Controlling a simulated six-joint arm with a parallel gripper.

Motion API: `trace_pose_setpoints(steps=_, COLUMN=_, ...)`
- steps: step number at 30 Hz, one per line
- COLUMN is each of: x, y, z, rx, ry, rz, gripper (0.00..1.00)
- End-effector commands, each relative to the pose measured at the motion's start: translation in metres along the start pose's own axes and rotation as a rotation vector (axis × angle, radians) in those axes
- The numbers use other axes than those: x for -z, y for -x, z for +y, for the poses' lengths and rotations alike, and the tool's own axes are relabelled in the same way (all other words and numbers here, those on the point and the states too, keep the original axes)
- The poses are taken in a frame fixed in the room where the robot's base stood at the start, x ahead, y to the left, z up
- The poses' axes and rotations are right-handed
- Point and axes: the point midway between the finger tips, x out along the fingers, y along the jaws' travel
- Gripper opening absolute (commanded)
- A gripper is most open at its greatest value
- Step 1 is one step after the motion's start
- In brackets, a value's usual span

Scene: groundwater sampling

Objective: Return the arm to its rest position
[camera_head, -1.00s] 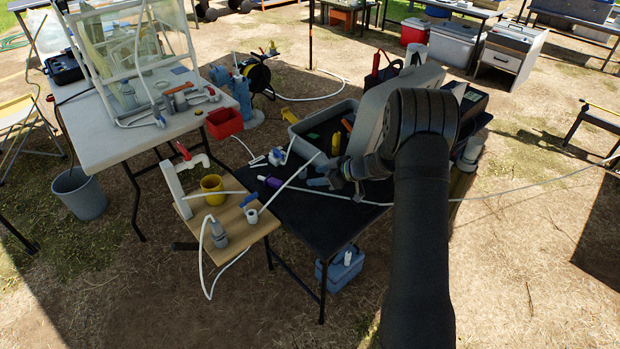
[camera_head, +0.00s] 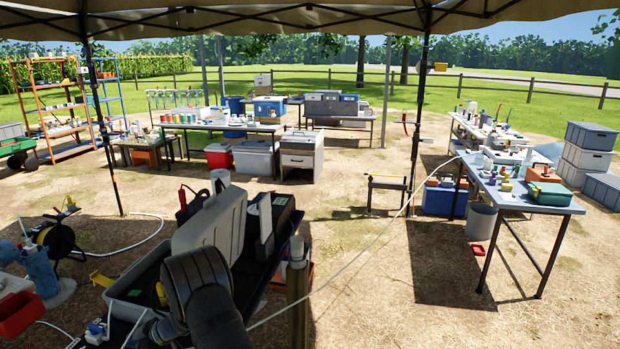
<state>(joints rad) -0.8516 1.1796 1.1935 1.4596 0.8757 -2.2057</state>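My arm (camera_head: 205,295) shows at the lower left of the head view as a dark, thick, ribbed link. It stands in front of the near black table and the open grey case (camera_head: 213,232). My gripper is not in view; the bottom edge of the picture cuts off that part of the arm. I cannot tell from this view whether the arm is at rest.
A grey bin (camera_head: 140,278) and a red bin (camera_head: 18,313) are close at lower left. A post (camera_head: 298,290) stands right of the arm, and a white hose (camera_head: 350,262) runs up right to a grey table (camera_head: 520,198). Open straw ground lies between.

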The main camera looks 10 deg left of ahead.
Motion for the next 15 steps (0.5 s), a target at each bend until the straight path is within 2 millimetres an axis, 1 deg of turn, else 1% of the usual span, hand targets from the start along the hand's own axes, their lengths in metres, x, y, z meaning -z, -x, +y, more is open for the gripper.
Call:
trace_pose_setpoints(steps=1, x=-0.001, y=-0.012, z=-0.001, rx=0.004, ry=0.0, rz=-0.001, gripper=0.5)
trace_pose_setpoints(steps=6, x=-0.003, y=-0.042, z=-0.001, rx=0.004, ry=0.0, rz=-0.003, gripper=0.5)
trace_pose_setpoints(steps=12, x=-0.004, y=-0.064, z=-0.001, rx=0.005, ry=-0.002, rz=-0.003, gripper=0.5)
trace_pose_setpoints(steps=15, x=-0.004, y=-0.069, z=0.0, rx=0.004, ry=-0.002, rz=-0.003, gripper=0.5)
